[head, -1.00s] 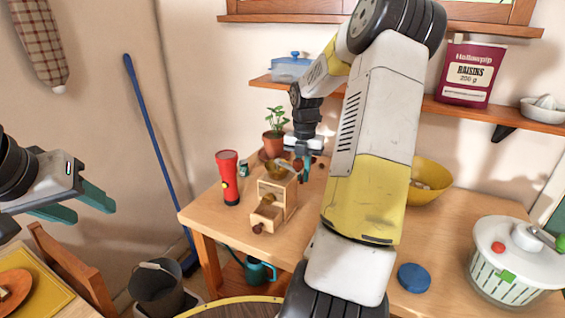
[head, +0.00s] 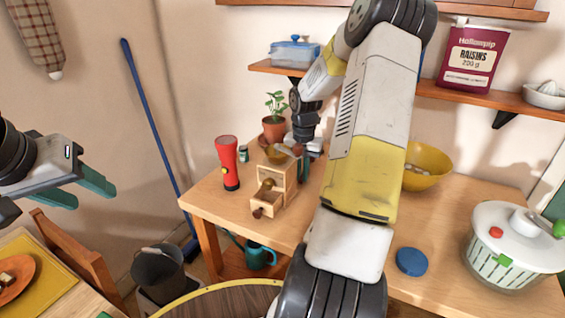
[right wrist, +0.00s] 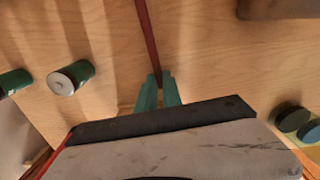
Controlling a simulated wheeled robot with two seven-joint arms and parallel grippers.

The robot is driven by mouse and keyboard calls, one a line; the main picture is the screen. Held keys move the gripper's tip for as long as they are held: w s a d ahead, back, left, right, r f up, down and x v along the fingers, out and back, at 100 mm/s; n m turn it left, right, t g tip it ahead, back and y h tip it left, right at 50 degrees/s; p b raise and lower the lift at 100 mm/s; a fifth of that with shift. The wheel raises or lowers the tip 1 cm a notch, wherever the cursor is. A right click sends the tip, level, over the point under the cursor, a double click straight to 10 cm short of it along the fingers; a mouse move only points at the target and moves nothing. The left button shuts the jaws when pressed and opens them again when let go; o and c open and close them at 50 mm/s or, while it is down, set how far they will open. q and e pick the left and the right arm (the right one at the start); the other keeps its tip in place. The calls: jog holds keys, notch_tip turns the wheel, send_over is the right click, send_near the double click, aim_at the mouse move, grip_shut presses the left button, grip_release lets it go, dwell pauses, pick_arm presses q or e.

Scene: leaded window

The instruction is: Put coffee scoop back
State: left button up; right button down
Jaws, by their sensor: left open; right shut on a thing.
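My right gripper (head: 304,168) points down at the back right of the wooden coffee grinder (head: 272,187), partly hidden by the grinder and my arm. In the right wrist view its fingers (right wrist: 159,90) are shut on a thin dark red strip (right wrist: 144,35). It looks like the coffee scoop's handle, but no bowl shows, so I cannot tell for sure. The strip runs from the fingertips to the picture's top edge. My left gripper (head: 93,196) is open and empty, at the left, away from the table.
A red torch (head: 228,162), a potted plant (head: 274,128) and a small green jar (head: 243,154) stand near the grinder. A yellow bowl (head: 427,168), a blue lid (head: 411,261) and a salad spinner (head: 512,247) are to the right. A shelf (head: 440,94) runs above.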

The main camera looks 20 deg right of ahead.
jog(key=c, duration=1.4)
grip_release()
jog(key=shift+c, duration=0.2)
